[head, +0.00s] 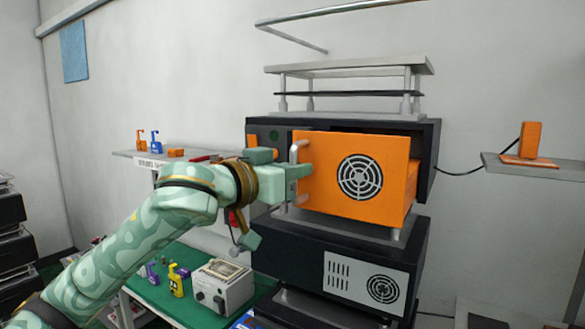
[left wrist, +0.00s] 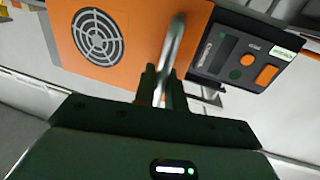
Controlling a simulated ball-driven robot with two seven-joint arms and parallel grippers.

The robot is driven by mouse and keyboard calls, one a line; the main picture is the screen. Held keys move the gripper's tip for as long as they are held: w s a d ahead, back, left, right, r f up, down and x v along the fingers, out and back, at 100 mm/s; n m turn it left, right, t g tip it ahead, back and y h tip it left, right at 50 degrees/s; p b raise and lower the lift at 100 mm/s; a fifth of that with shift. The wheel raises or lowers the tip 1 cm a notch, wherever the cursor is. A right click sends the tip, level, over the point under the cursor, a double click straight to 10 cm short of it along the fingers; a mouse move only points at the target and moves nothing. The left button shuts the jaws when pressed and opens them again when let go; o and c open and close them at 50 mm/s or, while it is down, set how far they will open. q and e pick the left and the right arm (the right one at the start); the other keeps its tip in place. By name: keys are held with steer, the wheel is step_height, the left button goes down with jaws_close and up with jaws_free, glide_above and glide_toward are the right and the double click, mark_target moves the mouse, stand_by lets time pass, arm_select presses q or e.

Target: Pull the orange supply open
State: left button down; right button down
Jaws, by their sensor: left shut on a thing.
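The orange supply (head: 390,165) is a box with a round dark fan grille. It sits in a black housing (head: 427,150) and stands out in front of it, with part of its right side showing. A metal bar handle (head: 295,150) runs upright along its left edge. My left gripper (head: 299,172) is shut on this handle. In the left wrist view the handle (left wrist: 174,45) passes between the fingers of the left gripper (left wrist: 161,88), beside the orange front (left wrist: 140,45). The gripper hides the handle's middle. My right gripper is not in view.
A black unit (head: 300,250) with a grey vented panel is below the supply. A raised grey shelf (head: 350,66) is above it. A grey box (head: 222,286) and small coloured parts stand on the green bench (head: 165,305). A side shelf (head: 545,172) is at the right.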

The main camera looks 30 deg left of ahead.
arm_select(q)
steer(key=c, duration=1.5)
jaws_free()
steer(key=shift+c, duration=0.2)
steer(key=b+v, duration=0.7)
steer(key=v, duration=0.9)
steer(key=shift+s, duration=0.15)
steer(key=shift+r, duration=0.1)
